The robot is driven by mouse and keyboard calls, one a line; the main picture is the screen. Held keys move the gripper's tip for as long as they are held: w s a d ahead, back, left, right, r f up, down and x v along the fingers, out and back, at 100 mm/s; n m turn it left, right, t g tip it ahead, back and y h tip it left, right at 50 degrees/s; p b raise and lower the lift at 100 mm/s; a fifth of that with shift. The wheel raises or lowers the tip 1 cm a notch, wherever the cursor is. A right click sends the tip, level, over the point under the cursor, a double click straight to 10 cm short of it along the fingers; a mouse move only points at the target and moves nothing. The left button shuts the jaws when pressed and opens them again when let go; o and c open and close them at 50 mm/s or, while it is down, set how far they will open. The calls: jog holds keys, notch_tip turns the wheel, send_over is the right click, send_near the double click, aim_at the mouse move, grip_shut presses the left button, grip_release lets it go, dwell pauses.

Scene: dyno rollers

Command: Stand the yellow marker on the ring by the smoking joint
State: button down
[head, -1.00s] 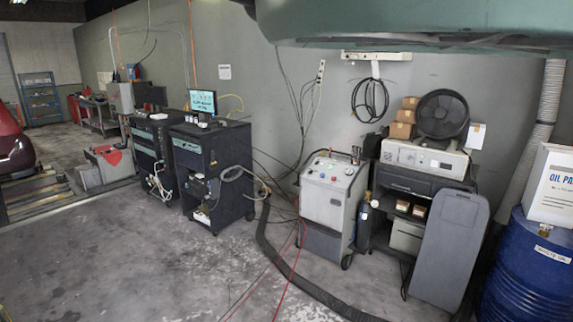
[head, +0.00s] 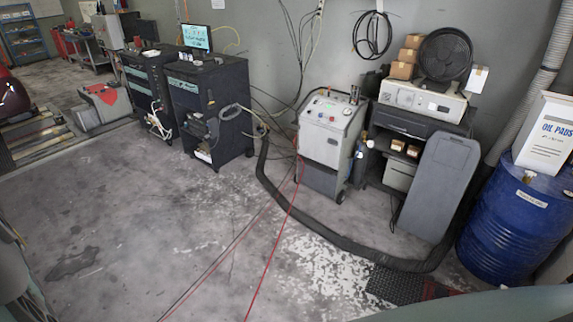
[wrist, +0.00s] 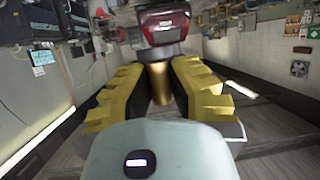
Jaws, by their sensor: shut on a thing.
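My gripper (wrist: 160,92), with bulky yellow fingers, shows in the wrist view. It is shut on a gold-yellow cylinder, which I take to be the yellow marker (wrist: 160,80). The marker does not show in the head view. I cannot make out the ring, the smoking joint or any smoke in either view.
A thick black hose (head: 290,212) curves over the floor to a dark grate (head: 395,284). Thin red lines cross the floor. A red car (wrist: 165,22) shows in the wrist view.

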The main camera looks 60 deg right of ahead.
jog(key=s+a+f+n+g+y+b, duration=0.1)
jog(key=s+a+f+n+y+b, duration=0.1)
jog(key=a+f+b, duration=0.55)
jog(key=s+a+f+n+g+y+b, duration=0.1)
jog(key=s+a+f+n+y+b, duration=0.3)
jog(key=f+b, duration=0.6)
jog(key=a+f+n+g+y+b, duration=0.1)
jog(key=a+f+b, duration=0.6)
jog(key=f, duration=0.4)
jog(key=s+a+f+n+g+y+b, duration=0.1)
jog(key=s+a+f+n+g+b, duration=0.1)
jog(key=f+b, duration=0.6)
jog(key=s+a+f+n+g+y+b, duration=0.1)
jog(key=s+a+f+b, duration=0.4)
jog(key=f, duration=0.5)
jog(key=s+a+f+n+g+y+b, duration=0.2)
jog(key=s+a+f+n+y+b, duration=0.1)
jog(key=s+f+b, duration=0.4)
jog(key=a+f+b, duration=0.1)
jog(key=f+b, duration=0.1)
jog(key=b, duration=0.2)
jog(key=shift+g, duration=0.3)
jog(key=shift+w, duration=0.1)
